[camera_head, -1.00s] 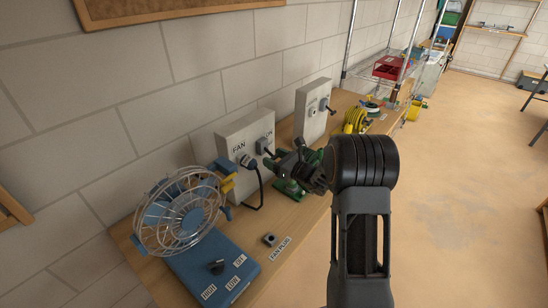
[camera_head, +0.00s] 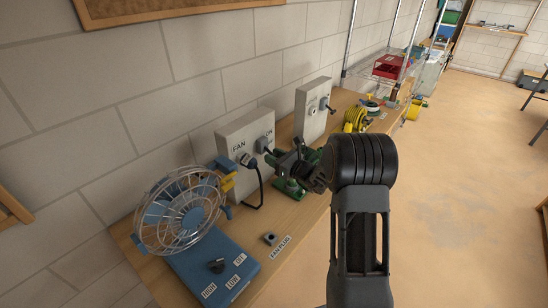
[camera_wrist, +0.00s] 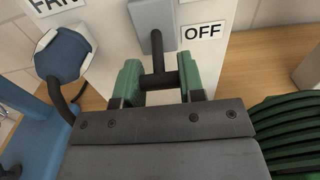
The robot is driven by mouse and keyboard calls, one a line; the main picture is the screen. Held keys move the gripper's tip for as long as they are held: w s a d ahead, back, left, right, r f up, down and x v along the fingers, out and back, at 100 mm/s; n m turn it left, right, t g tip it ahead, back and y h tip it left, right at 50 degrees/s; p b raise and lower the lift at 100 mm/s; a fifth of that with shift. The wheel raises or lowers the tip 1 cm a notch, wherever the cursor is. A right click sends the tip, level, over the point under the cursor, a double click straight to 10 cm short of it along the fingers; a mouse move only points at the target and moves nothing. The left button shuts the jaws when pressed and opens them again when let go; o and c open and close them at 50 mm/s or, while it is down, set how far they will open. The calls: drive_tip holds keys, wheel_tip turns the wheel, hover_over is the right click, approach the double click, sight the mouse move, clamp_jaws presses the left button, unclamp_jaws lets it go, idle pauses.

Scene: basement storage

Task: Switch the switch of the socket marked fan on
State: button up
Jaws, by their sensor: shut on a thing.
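The grey socket box marked FAN (camera_head: 232,138) stands on the bench against the wall, with an ON label above its switch. A blue plug (camera_wrist: 63,55) with a dark cable sits in its socket, left of the switch. The switch's grey housing (camera_wrist: 151,14) has a dark lever (camera_wrist: 157,50) ending in a crossbar. The lever points down toward the OFF label (camera_wrist: 203,32) side. My gripper (camera_wrist: 158,88) is shut on the crossbar, with a green finger at each end. In the head view my gripper (camera_head: 275,160) is at the box front, partly hiding the lever.
A blue-based fan (camera_head: 182,212) stands left on the bench. A FAN PLUG label (camera_head: 280,248) lies near the bench's front edge. A second grey box (camera_head: 312,108) and a yellow cable reel (camera_head: 355,118) are farther right. The floor at right is open.

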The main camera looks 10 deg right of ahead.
sight(268, 150)
drive_tip(key=shift+r, duration=0.15)
drive_tip(key=r+g+p, duration=0.1)
drive_tip(key=p, duration=0.1)
drive_tip(key=g+h+p, duration=0.1)
drive_tip(key=p, duration=0.1)
drive_tip(key=shift+s+d+r, duration=0.1)
drive_tip(key=shift+s+r, duration=0.05)
drive_tip(key=shift+r, duration=0.25)
wheel_tip(268, 150, up, 2)
drive_tip(key=g+h+p, duration=0.2)
drive_tip(key=p, duration=0.5)
drive_tip(key=shift+g+h, duration=0.3)
drive_tip(key=shift+g, duration=0.1)
drive_tip(key=g+h+p, duration=0.1)
drive_tip(key=p, duration=0.2)
drive_tip(key=shift+r+g, duration=0.2)
drive_tip(key=shift+g, duration=0.2)
drive_tip(key=shift+r+g+h+p, duration=0.2)
drive_tip(key=shift+g+h+p, duration=0.5)
drive_tip(key=shift+g+p, duration=0.1)
drive_tip(key=shift+w, duration=0.2)
drive_tip(key=o, duration=0.9)
drive_tip(key=shift+o, duration=0.2)
drive_tip(key=b+v, duration=0.1)
drive_tip(key=v, duration=1.2)
drive_tip(key=shift+r, duration=0.5)
